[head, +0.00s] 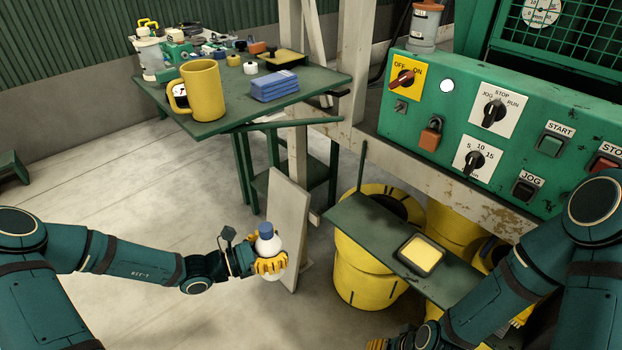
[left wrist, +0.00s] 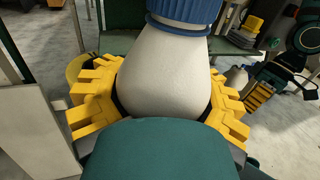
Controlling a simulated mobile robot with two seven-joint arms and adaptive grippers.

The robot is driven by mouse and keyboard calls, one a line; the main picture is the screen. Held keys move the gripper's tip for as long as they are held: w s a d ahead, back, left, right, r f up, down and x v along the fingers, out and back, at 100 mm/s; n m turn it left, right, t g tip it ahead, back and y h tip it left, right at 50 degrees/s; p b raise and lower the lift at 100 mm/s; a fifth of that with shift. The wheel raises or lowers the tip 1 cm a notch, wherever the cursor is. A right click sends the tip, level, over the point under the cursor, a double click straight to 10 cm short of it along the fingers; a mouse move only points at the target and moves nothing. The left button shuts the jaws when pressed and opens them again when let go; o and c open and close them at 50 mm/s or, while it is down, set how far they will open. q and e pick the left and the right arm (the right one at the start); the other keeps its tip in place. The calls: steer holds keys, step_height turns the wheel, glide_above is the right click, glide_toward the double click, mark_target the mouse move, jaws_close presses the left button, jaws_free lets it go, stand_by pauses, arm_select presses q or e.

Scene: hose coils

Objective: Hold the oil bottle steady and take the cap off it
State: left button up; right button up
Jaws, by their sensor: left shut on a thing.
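The oil bottle (head: 268,245) is white with a blue cap (head: 266,228) on its top. It is held roughly upright in front of a pale post. My left gripper (head: 270,265) is shut on the bottle's body, yellow fingers on both sides. In the left wrist view the white body (left wrist: 165,75) sits between the yellow fingers, and the ribbed blue cap (left wrist: 183,10) is above them. My right gripper (head: 378,344) shows only partly at the bottom edge, apart from the bottle. It also shows small in the left wrist view (left wrist: 258,96); its opening is unclear.
A green table (head: 215,118) at the back holds a yellow mug (head: 202,92), blue blocks (head: 274,86) and small items. A green shelf (head: 372,225) with a yellow-topped tray (head: 419,256) lies right of the bottle, above yellow drums (head: 365,275). A control panel (head: 465,130) stands at right.

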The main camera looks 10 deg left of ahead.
arm_select(q)
steer(key=w+d+f+m+g+h, duration=0.2)
steer(key=d+m+g, duration=0.5)
steer(key=d+g, duration=0.4)
steer(key=shift+d+h, duration=0.6)
steer(key=shift+d, duration=0.55)
steer(key=shift+w+d+f+m+g, duration=0.1)
steer(key=shift+d+m+g, duration=0.2)
steer(key=shift+m, duration=0.1)
jaws_close()
arm_select(e)
steer(key=shift+o, duration=0.9)
steer(key=w+a+r+m+g+h, duration=0.1)
steer(key=w+a+r+m+g, duration=0.15)
steer(key=a+r+m, duration=0.65)
steer(key=w+a+r+m+g+h, duration=0.1)
steer(key=w+a+r+m+g, duration=0.15)
steer(key=a+r+m, duration=0.65)
steer(key=w+d+r+m+t+h, duration=0.1)
steer(key=w+r+m+t+h, duration=0.3)
steer(key=w+r, duration=0.7)
step_height(320, 180, down, 8)
steer(key=m+y, duration=0.1)
steer(key=y, duration=0.1)
steer(key=shift+w+g, duration=0.25)
steer(key=shift+g, duration=0.05)
